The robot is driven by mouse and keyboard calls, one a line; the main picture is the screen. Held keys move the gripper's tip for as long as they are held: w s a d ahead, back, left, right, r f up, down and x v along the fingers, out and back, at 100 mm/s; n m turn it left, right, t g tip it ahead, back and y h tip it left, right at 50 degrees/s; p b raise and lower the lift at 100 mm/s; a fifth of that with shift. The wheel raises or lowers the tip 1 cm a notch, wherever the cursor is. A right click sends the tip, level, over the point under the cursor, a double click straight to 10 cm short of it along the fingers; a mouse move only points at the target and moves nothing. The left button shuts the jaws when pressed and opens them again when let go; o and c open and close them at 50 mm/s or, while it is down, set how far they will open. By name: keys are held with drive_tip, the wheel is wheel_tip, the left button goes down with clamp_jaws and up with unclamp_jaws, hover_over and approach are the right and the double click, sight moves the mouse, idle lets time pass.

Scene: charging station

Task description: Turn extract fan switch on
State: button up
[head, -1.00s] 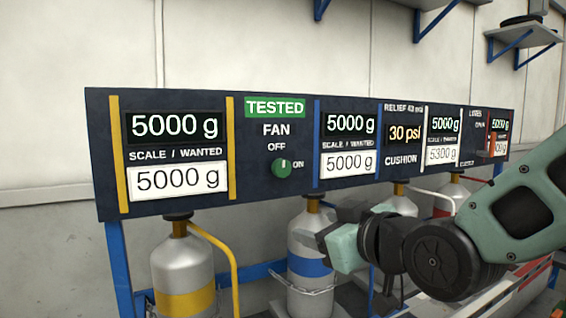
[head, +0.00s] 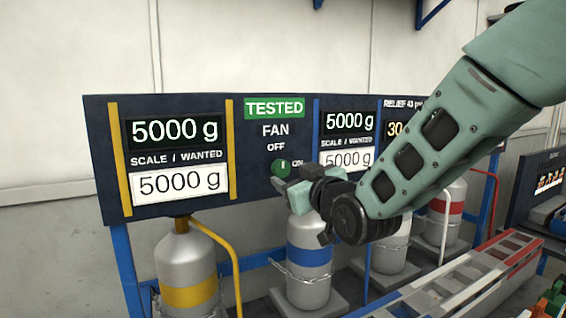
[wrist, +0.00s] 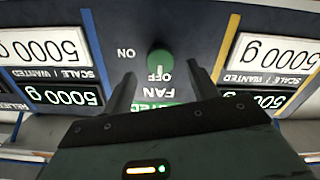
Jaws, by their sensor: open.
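The fan switch is a round green knob (head: 281,168) on the dark panel, below the word FAN. OFF is printed above it and ON to its right. Its small light mark looks roughly upright, toward OFF. My gripper (head: 285,188) is open and empty, just in front of and slightly below the knob in the head view, partly covering its lower edge. In the wrist view, where the lettering is upside down, the knob (wrist: 160,62) shows between my two spread fingers (wrist: 160,80), near their tips. I cannot tell whether they touch it.
The dark panel (head: 170,106) carries weight displays on both sides of the knob. Gas cylinders stand below, one with a yellow band (head: 188,270) and one with a blue band (head: 306,258). A grey slotted rack (head: 455,285) is at the lower right.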

sight(284, 171)
drive_tip(key=shift+p+x, duration=0.9)
drive_tip(key=shift+x, duration=1.9)
drive_tip(key=shift+c, duration=0.3)
drive_tip(key=c, duration=0.9)
